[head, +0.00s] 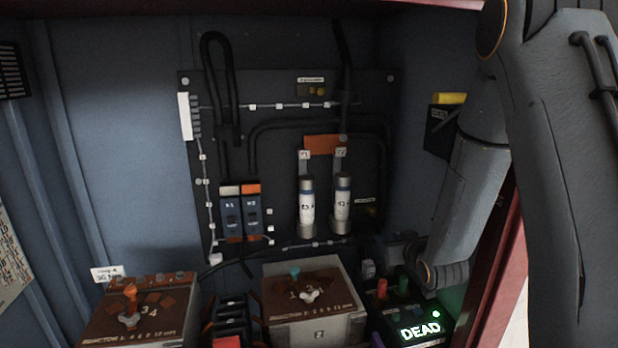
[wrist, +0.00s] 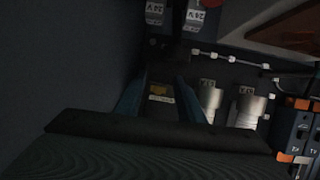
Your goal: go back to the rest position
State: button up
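My gripper (wrist: 163,88) shows in the wrist view as two bluish fingers standing apart, with only the dark panel and a small yellow label (wrist: 161,98) seen between them. It is open and holds nothing. In the head view my arm comes down the right side, and its wrist bends in low by the cabinet's right wall, above the box with the lit DEAD sign (head: 420,331). The fingertips cannot be made out clearly there.
The dark back panel (head: 285,90) carries two cylindrical fuses (head: 307,208) and two switches (head: 231,212). Below stand a left reactor box (head: 140,315) and a middle one (head: 315,325). A red cabinet edge (head: 500,255) runs close behind my arm. Space before the upper panel is clear.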

jog(key=s+a+m+g, duration=0.1)
jog(key=s+g, duration=0.5)
jog(key=s, duration=0.9)
jog(key=s+a+g+h, duration=0.1)
jog(key=s+a+g, duration=0.2)
jog(key=s, duration=1.3)
jog(key=g, duration=0.3)
jog(key=shift+a+m+g+h, duration=0.25)
jog(key=shift+m+g+h, duration=0.05)
jog(key=shift+m+g, duration=0.1)
jog(key=shift+s, duration=0.1)
